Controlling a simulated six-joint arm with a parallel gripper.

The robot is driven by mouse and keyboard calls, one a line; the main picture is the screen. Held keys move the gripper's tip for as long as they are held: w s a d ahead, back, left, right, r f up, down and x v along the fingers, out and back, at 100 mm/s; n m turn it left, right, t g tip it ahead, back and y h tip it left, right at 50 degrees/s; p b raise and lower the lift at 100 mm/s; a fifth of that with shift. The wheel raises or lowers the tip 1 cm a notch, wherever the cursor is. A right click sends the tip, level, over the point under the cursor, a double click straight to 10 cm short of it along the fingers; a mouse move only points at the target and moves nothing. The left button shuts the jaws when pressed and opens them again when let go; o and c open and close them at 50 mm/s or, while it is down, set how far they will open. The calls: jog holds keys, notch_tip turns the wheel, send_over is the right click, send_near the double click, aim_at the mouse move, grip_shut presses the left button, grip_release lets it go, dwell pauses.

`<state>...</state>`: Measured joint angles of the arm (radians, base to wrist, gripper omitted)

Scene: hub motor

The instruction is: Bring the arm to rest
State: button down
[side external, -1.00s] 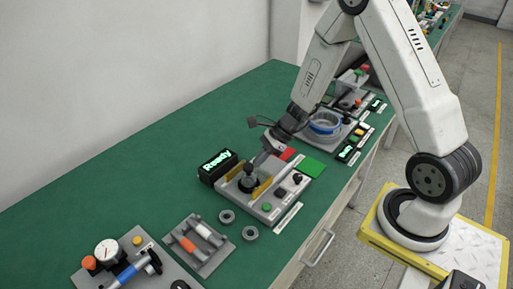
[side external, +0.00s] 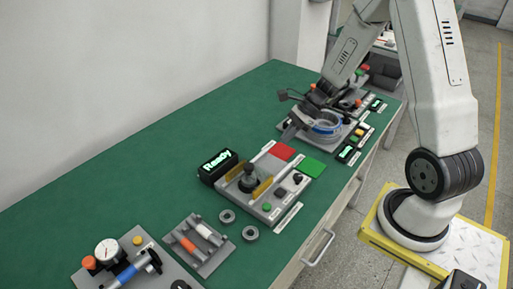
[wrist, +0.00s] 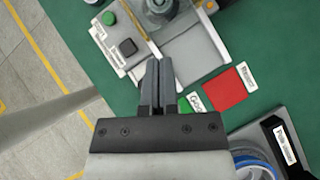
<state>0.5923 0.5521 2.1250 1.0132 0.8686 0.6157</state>
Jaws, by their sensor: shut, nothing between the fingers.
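My gripper (side external: 290,133) is up over the bench, beyond the station with the lit "Ready" display (side external: 219,162). It is left of the blue-ringed round fixture (side external: 325,128), partly in front of it. In the wrist view my gripper (wrist: 160,68) points down with its two fingers together and nothing between them. The red square (wrist: 225,91) lies right of the fingers there, and the press-like station (wrist: 130,45) is ahead of them.
The green bench top (side external: 120,190) is clear at left. A red pad (side external: 282,151) and a green pad (side external: 307,168) lie below the gripper. Two grey rings (side external: 227,215), a grey tray (side external: 198,243) and a gauge station (side external: 108,252) are nearer.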

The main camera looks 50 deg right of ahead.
jog(key=shift+v, duration=1.7)
jog(key=shift+a, duration=0.1)
jog(key=s+a+r+n+h, duration=0.1)
jog(key=s+a+n+h, duration=0.2)
jog(key=a+n, duration=0.3)
jog(key=s+a+r+n+g+h, duration=0.1)
jog(key=s+a+n+h, duration=0.2)
jog(key=n, duration=1.4)
jog(key=a+h, duration=0.1)
jog(key=a, duration=0.2)
jog(key=shift+s, duration=0.4)
jog(key=shift+a, duration=0.15)
